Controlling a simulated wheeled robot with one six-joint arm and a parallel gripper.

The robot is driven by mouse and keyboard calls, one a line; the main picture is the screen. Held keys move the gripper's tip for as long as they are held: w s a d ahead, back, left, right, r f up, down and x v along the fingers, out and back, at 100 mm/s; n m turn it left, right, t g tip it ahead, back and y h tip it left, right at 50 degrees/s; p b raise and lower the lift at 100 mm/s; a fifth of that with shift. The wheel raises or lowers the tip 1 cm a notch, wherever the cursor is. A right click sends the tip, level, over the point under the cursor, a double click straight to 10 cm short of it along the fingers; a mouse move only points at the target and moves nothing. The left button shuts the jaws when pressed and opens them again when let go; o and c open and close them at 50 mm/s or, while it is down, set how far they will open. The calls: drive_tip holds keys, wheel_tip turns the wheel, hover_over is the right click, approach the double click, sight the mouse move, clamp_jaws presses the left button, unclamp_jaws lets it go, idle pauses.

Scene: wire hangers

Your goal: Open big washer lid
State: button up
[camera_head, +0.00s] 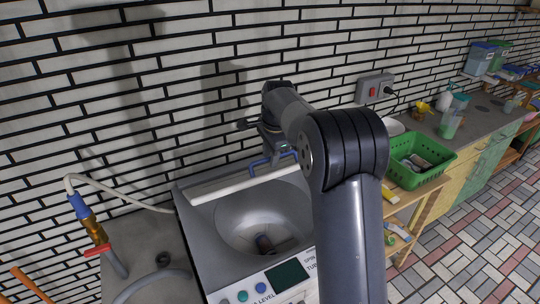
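The washer (190,215) stands against the tiled wall, with its control panel (262,290) at the front. My gripper (272,160) is above the back of the washer, by this bar. Blue bracket-like parts show at its tip, and I cannot make out whether they hold anything. My arm hides the washer's right side.
A hose with a red-handled valve (98,250) is at the left on a grey counter (150,237). A green basket (420,160) with items stands on a wooden shelf to the right. A socket box (374,89) is on the wall. Tiled floor lies open at the lower right.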

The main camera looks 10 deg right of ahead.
wheel_tip(320, 180, up, 10)
drive_tip(key=s+b, duration=0.1)
drive_tip(key=s, duration=0.1)
drive_tip(key=shift+d+r, duration=0.25)
drive_tip(key=shift+d, duration=0.05)
drive_tip(key=f, duration=0.3)
drive_tip(key=w+f, duration=0.1)
drive_tip(key=f, duration=0.3)
drive_tip(key=w+f+p, duration=0.1)
drive_tip(key=f, duration=0.2)
drive_tip(key=shift+a+f, duration=0.2)
drive_tip(key=shift+a, duration=0.05)
drive_tip(key=shift+s+f, duration=0.2)
